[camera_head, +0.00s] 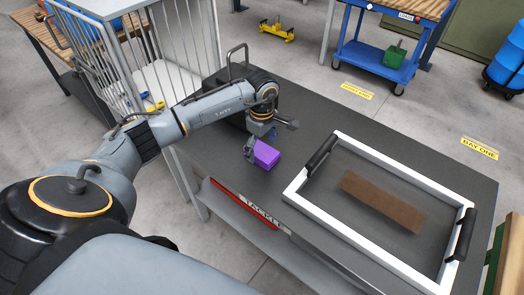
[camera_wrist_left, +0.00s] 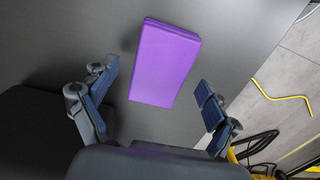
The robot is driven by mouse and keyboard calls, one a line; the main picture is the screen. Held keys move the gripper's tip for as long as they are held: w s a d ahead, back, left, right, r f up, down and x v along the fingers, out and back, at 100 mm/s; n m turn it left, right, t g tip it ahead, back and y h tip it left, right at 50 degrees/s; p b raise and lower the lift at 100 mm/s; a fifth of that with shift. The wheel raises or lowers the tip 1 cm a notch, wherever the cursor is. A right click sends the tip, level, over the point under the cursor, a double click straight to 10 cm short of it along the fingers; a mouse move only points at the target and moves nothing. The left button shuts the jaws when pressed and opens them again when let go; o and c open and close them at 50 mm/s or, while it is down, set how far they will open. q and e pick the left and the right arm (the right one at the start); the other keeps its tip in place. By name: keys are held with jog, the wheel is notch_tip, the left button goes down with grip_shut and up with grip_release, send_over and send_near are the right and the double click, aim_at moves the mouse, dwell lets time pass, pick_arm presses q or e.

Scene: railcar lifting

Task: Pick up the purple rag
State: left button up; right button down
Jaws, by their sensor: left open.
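The purple rag (camera_head: 266,154) looks like a folded purple block. It lies on the dark grey table top (camera_head: 330,118), left of the white-framed tray. My left gripper (camera_head: 262,141) is over the table right at the rag. In the left wrist view the rag (camera_wrist_left: 166,62) lies ahead of and partly between the two blue-padded fingers of my left gripper (camera_wrist_left: 157,92). The fingers are spread wide, with gaps on both sides of the rag, and hold nothing. My right gripper is in neither view.
A white-framed tray (camera_head: 357,236) with black handles holds a flat brown piece (camera_head: 382,201) on the table's right. A wire cage cart (camera_head: 172,45) stands behind my left arm. A blue trolley (camera_head: 377,61) stands on the floor beyond. The table's far middle is clear.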

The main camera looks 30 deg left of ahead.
pick_arm(q)
jog(key=shift+f, duration=0.8)
jog(key=c, duration=1.2)
jog(key=shift+r, duration=0.15)
jog(key=shift+r, duration=0.2)
notch_tip(320, 180, up, 3)
jog(key=shift+w+f+b, duration=0.1)
jog(key=shift+f+b, duration=0.05)
jog(key=shift+b, duration=0.7)
jog(key=s+d+r+b, duration=0.1)
jog(key=d+r, duration=0.2)
jog(key=d, duration=0.1)
jog(key=s+d+r, duration=0.1)
jog(key=d+r, duration=0.2)
jog(key=d, duration=0.2)
jog(key=s+d+r+b, duration=0.1)
jog(key=d+r, duration=0.2)
jog(key=d, duration=0.1)
jog(key=shift+d+r+b, duration=0.35)
